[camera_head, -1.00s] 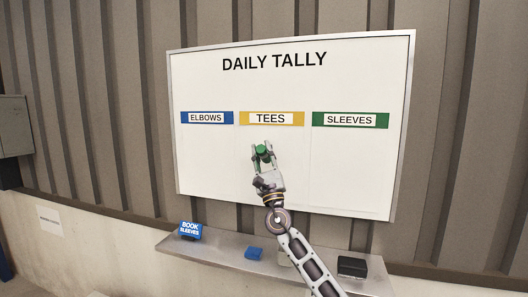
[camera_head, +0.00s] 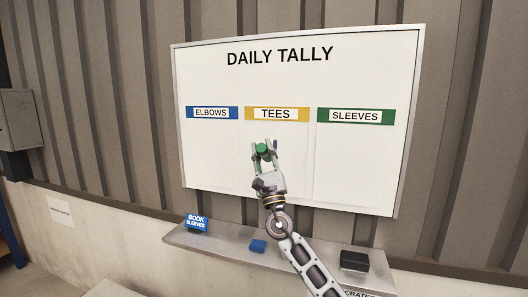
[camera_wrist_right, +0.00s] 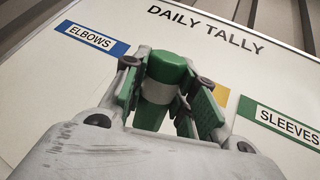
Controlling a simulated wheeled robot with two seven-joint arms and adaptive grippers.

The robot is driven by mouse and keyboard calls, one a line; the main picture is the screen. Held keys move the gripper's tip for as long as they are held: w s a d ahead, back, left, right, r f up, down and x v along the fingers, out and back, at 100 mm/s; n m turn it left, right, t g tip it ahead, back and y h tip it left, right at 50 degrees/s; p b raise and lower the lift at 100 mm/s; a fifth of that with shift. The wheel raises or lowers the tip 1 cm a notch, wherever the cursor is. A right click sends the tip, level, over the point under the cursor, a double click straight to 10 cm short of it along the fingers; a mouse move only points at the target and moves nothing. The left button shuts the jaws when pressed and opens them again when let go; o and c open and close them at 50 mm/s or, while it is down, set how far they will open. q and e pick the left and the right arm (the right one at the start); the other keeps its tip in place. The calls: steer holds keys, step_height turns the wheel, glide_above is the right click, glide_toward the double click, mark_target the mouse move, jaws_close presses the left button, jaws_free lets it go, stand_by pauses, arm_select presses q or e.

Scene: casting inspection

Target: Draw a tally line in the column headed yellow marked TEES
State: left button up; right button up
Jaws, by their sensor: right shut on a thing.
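The white DAILY TALLY board (camera_head: 340,80) hangs on the wall, with three headed columns. The yellow TEES header (camera_head: 276,114) is in the middle. My right gripper (camera_head: 264,150) is in front of the TEES column, below that header, shut on a green marker (camera_head: 263,149). In the right wrist view the marker (camera_wrist_right: 167,69) sits between the green-padded fingers (camera_wrist_right: 167,85), pointing toward the board. Its tip is hidden, so I cannot tell whether it touches the board. The yellow header is mostly hidden there. No line shows in the column. My left gripper is not in view.
The blue ELBOWS header (camera_head: 212,113) is left and the green SLEEVES header (camera_head: 355,116) right. A grey box (camera_head: 18,120) is far left.

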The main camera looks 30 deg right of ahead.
steer(key=shift+s+a+p, duration=0.5)
steer(key=shift+s+a, duration=0.5)
steer(key=shift+a, duration=0.1)
steer(key=shift+r, duration=0.2)
stand_by(0.4)
steer(key=shift+w+d+r+p, duration=0.15)
steer(key=shift+r+p, duration=0.45)
steer(key=shift+r, duration=0.35)
steer(key=shift+w+d+r+p, duration=0.1)
steer(key=shift+d+r+p, duration=0.1)
steer(key=shift+r+p, duration=0.6)
steer(key=shift+w+d+r+p, duration=0.15)
steer(key=shift+r+p, duration=0.25)
steer(key=shift+r, duration=0.75)
steer(key=shift+w, duration=0.1)
steer(key=shift+w+d+b, duration=0.9)
steer(key=shift+w+d, duration=0.05)
steer(key=shift+d, duration=0.2)
steer(key=shift+w+d+b, duration=0.85)
steer(key=shift+w+d, duration=0.1)
steer(key=shift+d, duration=0.2)
steer(key=shift+w+d+f+b, duration=0.1)
steer(key=shift+w+d+b, duration=0.45)
steer(key=shift+d, duration=0.05)
